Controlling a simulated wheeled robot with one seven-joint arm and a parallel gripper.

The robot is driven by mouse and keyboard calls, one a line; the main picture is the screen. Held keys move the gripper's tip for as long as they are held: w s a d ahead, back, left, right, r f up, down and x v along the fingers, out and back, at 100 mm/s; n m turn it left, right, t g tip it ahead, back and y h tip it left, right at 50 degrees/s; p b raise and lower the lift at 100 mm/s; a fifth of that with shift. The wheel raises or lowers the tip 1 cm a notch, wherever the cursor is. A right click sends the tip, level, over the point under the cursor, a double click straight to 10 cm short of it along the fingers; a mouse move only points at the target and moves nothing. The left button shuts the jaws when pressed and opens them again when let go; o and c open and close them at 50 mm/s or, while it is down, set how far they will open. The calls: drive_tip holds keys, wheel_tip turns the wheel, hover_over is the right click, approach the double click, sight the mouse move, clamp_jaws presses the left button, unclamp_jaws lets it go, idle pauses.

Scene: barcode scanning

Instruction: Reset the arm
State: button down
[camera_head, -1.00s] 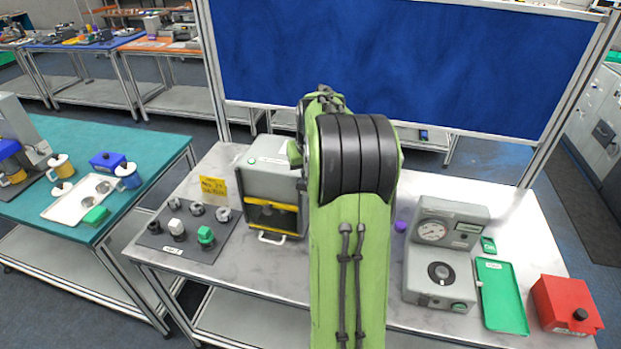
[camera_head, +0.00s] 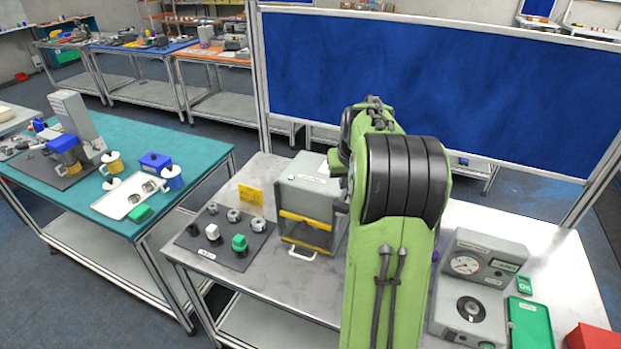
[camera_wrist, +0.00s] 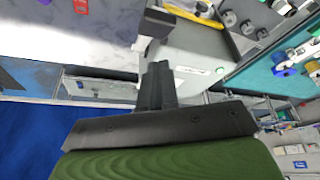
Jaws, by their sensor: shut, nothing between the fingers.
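My green arm with black joint covers rises through the middle of the head view, right of centre, and hides part of the metal workbench (camera_head: 255,292). My gripper (camera_wrist: 160,68) shows in the wrist view with its dark fingers together and nothing between them. In the head view my gripper is hidden behind the arm. In the wrist view the fingers overlap the grey box machine (camera_wrist: 203,75); I cannot tell the gap. That machine (camera_head: 312,190) stands just left of my arm in the head view.
A grey gauge device (camera_head: 478,262) stands right of my arm beside a green tray (camera_head: 530,325) and a red box (camera_head: 592,338). A dark mat (camera_head: 232,255) with several small parts lies left. A teal table (camera_head: 190,140) stands further left. A blue panel (camera_head: 430,80) stands behind.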

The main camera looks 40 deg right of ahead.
drive_tip(key=s+a+r+n+t+y+b, duration=0.1)
drive_tip(key=s+a+n+b, duration=0.15)
drive_tip(key=a, duration=0.85)
drive_tip(key=s+a+r+n+b, duration=0.1)
drive_tip(key=s+a+b, duration=0.25)
drive_tip(key=a, duration=0.85)
drive_tip(key=s+a+f+n+b, duration=0.1)
drive_tip(key=s+a+f, duration=0.2)
drive_tip(key=s, duration=0.3)
drive_tip(key=s+a+f+n+y+b, duration=0.1)
drive_tip(key=s+a+f+n+b, duration=0.1)
drive_tip(key=s+a, duration=0.4)
drive_tip(key=shift+s+f+t+y, duration=0.3)
drive_tip(key=shift+s+f+t, duration=0.1)
drive_tip(key=shift+s+f, duration=0.45)
